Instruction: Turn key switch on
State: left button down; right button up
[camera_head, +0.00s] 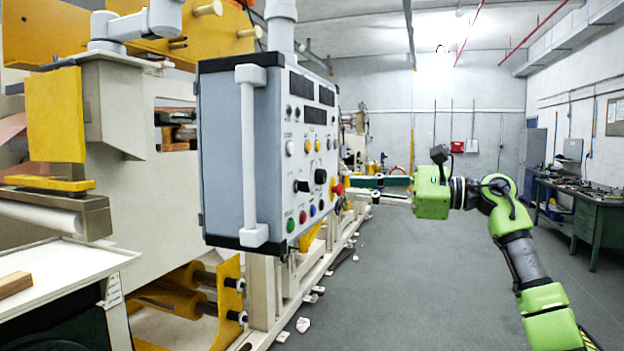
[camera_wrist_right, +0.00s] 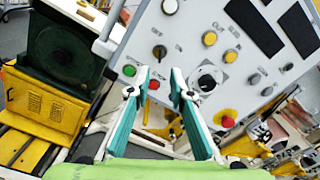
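A grey control box (camera_head: 228,150) with a light front panel hangs at the centre of the head view. A black switch (camera_head: 301,186) with a projecting handle sits low on the panel, left of a larger round black knob (camera_head: 320,176). In the right wrist view the switch (camera_wrist_right: 159,52) lies just beyond the fingertips, and the larger knob (camera_wrist_right: 207,83) is right of them. I cannot tell for sure which one takes the key. My right gripper (camera_head: 348,187) is in front of the panel, also seen in the wrist view (camera_wrist_right: 160,76), open and empty. My left gripper is out of view.
A red mushroom button (camera_wrist_right: 225,118) projects beside the right finger. Green (camera_wrist_right: 129,70) and red (camera_wrist_right: 154,84) buttons are near the left finger. A white vertical handle (camera_head: 249,155) runs along the box's side. The floor (camera_head: 400,285) on the right is open.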

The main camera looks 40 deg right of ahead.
aim_at(302, 187)
jog(key=p+x, duration=0.6)
jog(key=x, duration=0.5)
jog(key=shift+p, duration=0.35)
grip_shut()
